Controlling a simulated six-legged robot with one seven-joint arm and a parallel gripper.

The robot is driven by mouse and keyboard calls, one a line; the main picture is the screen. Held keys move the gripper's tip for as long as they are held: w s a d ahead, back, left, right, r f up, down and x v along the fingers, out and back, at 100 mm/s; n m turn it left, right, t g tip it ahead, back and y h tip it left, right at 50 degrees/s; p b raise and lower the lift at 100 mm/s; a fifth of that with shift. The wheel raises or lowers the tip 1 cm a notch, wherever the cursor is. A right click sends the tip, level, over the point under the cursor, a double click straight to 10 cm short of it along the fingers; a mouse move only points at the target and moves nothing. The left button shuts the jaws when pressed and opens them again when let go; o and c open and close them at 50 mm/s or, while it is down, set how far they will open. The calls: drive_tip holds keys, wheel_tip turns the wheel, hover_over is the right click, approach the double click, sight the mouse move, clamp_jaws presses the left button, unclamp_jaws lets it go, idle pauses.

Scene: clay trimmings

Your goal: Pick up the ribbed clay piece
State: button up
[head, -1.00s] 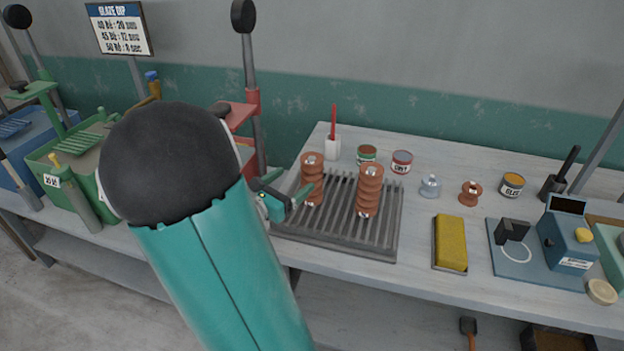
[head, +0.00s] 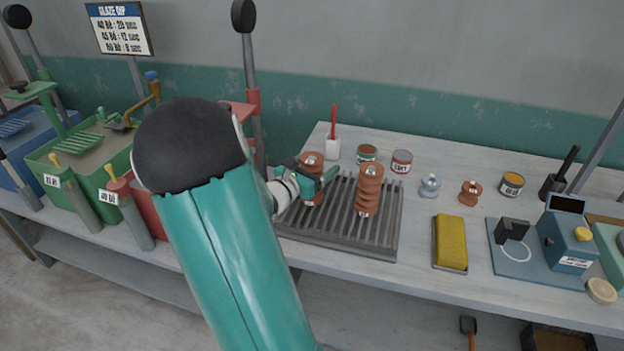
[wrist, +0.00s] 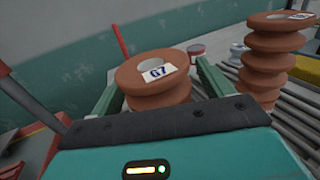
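Two ribbed terracotta clay pieces stand upright on a slatted rack. The left piece (head: 312,160) is partly hidden by my gripper in the head view; in the wrist view its top flange (wrist: 130,77) carries a G7 label. The right piece (head: 369,190) stands clear, and its top and ribs show at the right of the wrist view (wrist: 272,50). My gripper (head: 320,178) is at the upper part of the left piece. Its green fingers stand apart, one on each side of that piece, and no firm contact is visible.
The rack (head: 350,243) lies near the bench's front edge. Behind it are a white cup (head: 333,149) with a red stick and two small tins (head: 402,161). A yellow sponge (head: 451,241) lies to the right. Green tub (head: 85,165) and red stand are left.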

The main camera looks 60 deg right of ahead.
drive_tip(key=c, duration=1.4)
drive_tip(key=shift+c, duration=0.2)
drive_tip(key=shift+r, duration=0.15)
